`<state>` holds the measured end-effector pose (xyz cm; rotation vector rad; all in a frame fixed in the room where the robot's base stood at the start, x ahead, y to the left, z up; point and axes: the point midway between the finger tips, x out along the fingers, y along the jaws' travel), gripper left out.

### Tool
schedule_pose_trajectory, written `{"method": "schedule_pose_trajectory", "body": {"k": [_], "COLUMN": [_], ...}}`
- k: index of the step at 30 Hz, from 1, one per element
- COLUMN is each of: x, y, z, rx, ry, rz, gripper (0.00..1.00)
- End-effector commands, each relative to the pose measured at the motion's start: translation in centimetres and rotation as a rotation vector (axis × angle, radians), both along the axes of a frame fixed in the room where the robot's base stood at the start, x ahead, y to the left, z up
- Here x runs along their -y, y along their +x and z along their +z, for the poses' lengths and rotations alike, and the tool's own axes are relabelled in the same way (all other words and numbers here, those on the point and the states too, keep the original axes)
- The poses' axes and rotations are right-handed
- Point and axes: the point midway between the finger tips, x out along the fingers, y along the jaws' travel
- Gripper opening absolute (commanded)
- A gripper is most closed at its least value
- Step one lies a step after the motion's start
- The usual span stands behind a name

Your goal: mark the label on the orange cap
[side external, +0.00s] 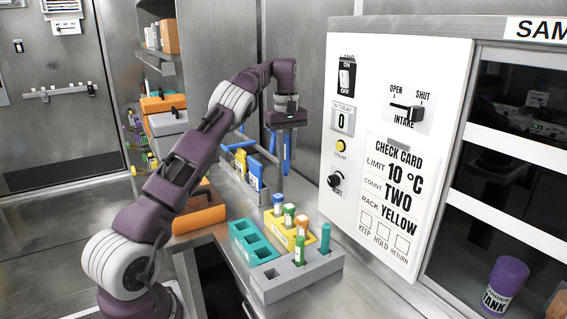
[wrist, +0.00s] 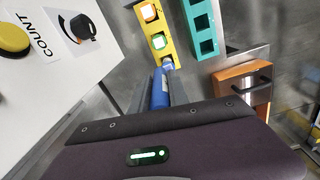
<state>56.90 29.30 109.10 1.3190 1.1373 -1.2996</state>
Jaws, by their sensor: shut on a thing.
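The yellow rack (side external: 272,226) stands on the bench, holding a row of capped tubes. The orange cap (side external: 302,220) is at its right end, with a green cap (side external: 289,208) and a blue cap (side external: 278,198) beside it. In the wrist view the orange cap (wrist: 148,12) is at the top, beyond the green cap (wrist: 158,41). My gripper (side external: 287,150) is above and behind the rack, pointing down. In the wrist view, it is shut on a slim blue stick (wrist: 160,88), apparently a marker. The label on the orange cap is too small to read.
A teal rack (side external: 253,243) stands left of the yellow one. A grey rack (side external: 305,275) in front holds a green tube (side external: 299,246) and a teal tube (side external: 325,238). A white control panel (side external: 385,150) rises at right. An orange box (side external: 200,210) is behind at left.

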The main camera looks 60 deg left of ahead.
Motion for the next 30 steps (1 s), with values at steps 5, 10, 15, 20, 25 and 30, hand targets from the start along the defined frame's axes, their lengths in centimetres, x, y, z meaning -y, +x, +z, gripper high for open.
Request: {"method": "schedule_pose_trajectory", "body": {"k": [5, 10, 15, 20, 25, 30], "x": [6.0, 10.0, 11.0, 11.0, 11.0, 10.9], "y": [-0.2, -1.6, -2.1, -2.1, -2.1, -2.1], "z": [0.3, -0.3, -0.7, -1.5, -2.9, -4.4], "rx": [0.004, -0.006, -0.010, -0.012, -0.012, -0.012], "ry": [-0.003, -0.004, -0.003, -0.005, -0.005, -0.005], "rz": [0.000, -0.016, -0.024, -0.022, -0.022, -0.023], "gripper": [0.00, 0.00, 0.00, 0.00, 0.00, 0.00]}}
